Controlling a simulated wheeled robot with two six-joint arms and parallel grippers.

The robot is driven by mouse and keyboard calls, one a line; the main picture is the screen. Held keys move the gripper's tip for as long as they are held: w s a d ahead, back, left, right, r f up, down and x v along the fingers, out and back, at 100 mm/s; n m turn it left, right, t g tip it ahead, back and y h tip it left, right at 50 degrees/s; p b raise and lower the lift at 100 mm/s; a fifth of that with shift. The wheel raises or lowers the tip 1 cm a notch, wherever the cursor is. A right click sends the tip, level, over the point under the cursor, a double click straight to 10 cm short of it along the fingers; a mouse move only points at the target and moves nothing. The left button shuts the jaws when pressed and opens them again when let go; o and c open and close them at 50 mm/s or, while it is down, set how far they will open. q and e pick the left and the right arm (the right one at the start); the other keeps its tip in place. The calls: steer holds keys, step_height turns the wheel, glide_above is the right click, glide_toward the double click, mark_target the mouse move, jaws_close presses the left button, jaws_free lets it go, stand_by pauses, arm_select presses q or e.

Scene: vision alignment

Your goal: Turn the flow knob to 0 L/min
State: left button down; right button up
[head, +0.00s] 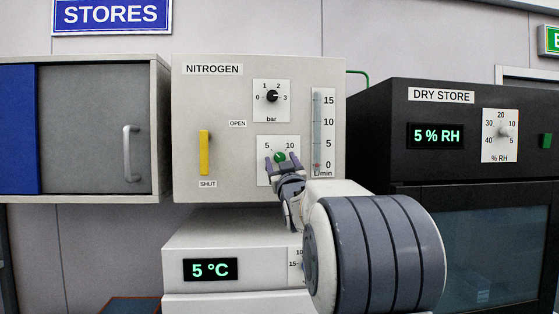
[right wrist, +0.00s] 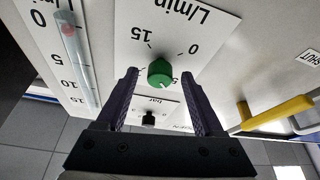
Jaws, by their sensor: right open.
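The green flow knob (head: 280,156) sits on a white L/min dial plate on the nitrogen panel (head: 220,100). My right gripper (head: 282,164) is open, with one finger on each side of the knob. In the right wrist view, upside down, the knob (right wrist: 160,71) lies between the open fingertips (right wrist: 160,76), with a gap on each side. Its white mark points toward the bottom of that picture, away from the L/min lettering. The dial's 0 and 15 show there. The flow tube (head: 317,120) has a red float low, near 0. My left gripper is not in view.
A black bar knob (head: 272,96) is above the flow dial. A yellow lever (head: 205,153) stands upright between OPEN and SHUT at left. The dry store (head: 450,150) is at right, a grey cabinet (head: 90,130) at left, a 5 °C unit (head: 230,240) below.

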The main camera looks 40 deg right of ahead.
jaws_close()
steer(key=shift+n, duration=0.4)
